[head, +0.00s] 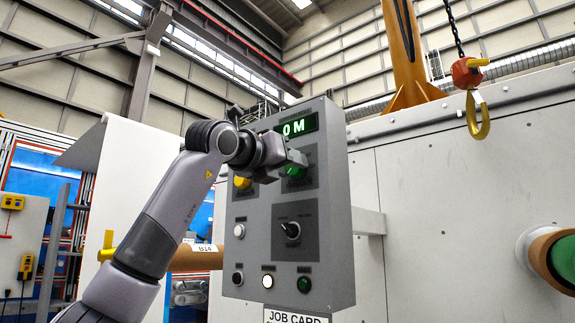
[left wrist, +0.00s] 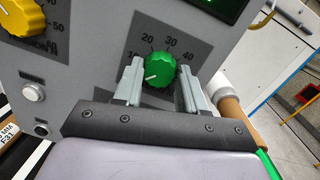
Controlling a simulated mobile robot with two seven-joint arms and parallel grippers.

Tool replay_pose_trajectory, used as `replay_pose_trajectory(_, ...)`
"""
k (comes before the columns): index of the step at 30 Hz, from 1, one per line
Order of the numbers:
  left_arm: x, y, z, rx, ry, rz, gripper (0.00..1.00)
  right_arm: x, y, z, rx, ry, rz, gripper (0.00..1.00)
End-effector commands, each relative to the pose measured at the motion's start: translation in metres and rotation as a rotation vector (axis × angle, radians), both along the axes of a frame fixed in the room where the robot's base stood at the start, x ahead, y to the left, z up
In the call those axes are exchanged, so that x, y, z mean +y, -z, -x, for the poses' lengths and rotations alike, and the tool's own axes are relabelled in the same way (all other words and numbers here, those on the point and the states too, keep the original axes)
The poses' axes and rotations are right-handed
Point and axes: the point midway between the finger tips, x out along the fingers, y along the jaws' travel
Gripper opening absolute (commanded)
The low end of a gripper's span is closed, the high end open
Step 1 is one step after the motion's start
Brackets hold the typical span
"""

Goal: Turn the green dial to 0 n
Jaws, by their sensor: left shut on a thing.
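The green dial (head: 293,172) is on the upper right of the grey control panel (head: 330,200). In the left wrist view the green dial (left wrist: 160,70) sits between my two fingers, with scale marks 10 to 40 around it. Its white pointer line points to the lower left, below the 10; the mark it points at is hidden. My left gripper (head: 287,163) is shut on the dial. A green-lit display (head: 298,126) above it shows "0 M", its left part possibly covered by my arm. My right gripper is not in view.
A yellow dial (head: 242,182) is left of the green one. Below are a black selector knob (head: 291,230), a lit white button (head: 268,281) and a green button (head: 304,284). A hoist hook (head: 478,115) hangs at the right.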

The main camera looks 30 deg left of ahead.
Motion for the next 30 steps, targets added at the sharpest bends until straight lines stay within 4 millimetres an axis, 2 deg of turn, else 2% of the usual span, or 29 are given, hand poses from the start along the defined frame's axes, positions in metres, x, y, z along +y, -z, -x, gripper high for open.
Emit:
replay_pose_trajectory(4, 0.0, 0.001, 0.0, 0.003, 0.001, 0.003, 0.1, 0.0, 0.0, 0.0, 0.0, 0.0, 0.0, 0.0)
replay_pose_trajectory(5, 0.0, 0.001, 0.0, 0.003, 0.001, 0.002, 0.5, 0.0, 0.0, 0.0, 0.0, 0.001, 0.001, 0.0)
replay_pose_trajectory(6, 0.0, 0.001, 0.0, 0.002, 0.001, 0.002, 0.63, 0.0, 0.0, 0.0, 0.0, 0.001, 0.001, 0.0)
replay_pose_trajectory(7, 0.0, 0.001, 0.0, 0.002, 0.001, 0.002, 0.66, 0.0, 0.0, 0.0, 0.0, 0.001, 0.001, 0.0)
replay_pose_trajectory(17, 0.0, 0.001, 0.004, -0.001, 0.001, 0.001, 0.66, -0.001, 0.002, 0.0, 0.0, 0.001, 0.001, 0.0)
replay_pose_trajectory(24, 0.001, 0.005, 0.04, -0.003, 0.0, 0.0, 0.66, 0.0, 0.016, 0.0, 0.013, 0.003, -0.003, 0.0)
replay_pose_trajectory(30, 0.001, 0.006, 0.065, 0.0, 0.001, 0.002, 0.66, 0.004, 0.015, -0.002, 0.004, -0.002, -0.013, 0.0)
